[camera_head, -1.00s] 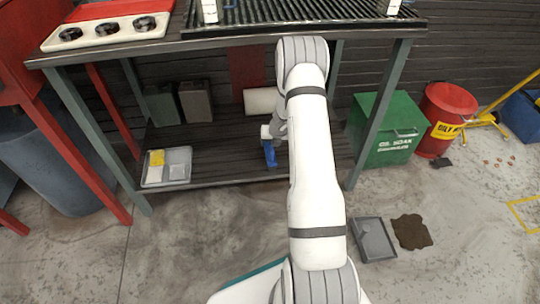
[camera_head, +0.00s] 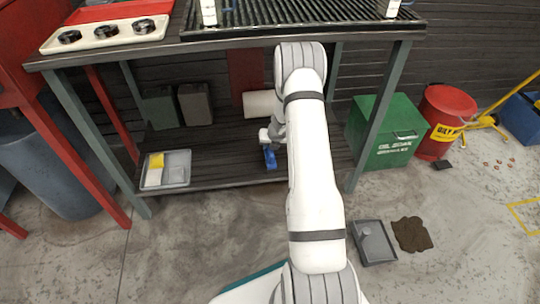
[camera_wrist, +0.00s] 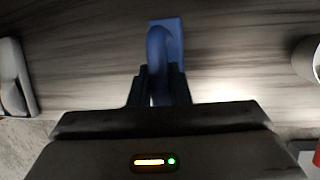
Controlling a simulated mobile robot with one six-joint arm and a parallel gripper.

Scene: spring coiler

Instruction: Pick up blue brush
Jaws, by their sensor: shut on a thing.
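The blue brush (camera_head: 270,158) is on or just above the dark lower shelf (camera_head: 225,172) of the workbench, left of my arm. In the wrist view the blue brush (camera_wrist: 165,42) has a curved blue handle that runs down between the two dark fingers. My gripper (camera_wrist: 160,85) is shut on this handle. In the head view my gripper is mostly hidden behind my arm. I cannot tell whether the brush touches the shelf.
A grey tray (camera_head: 151,180) with a yellow item is left on the shelf. The bench's front leg (camera_head: 377,125) and green bin (camera_head: 398,140) are right. A dustpan (camera_head: 378,252) lies on the floor.

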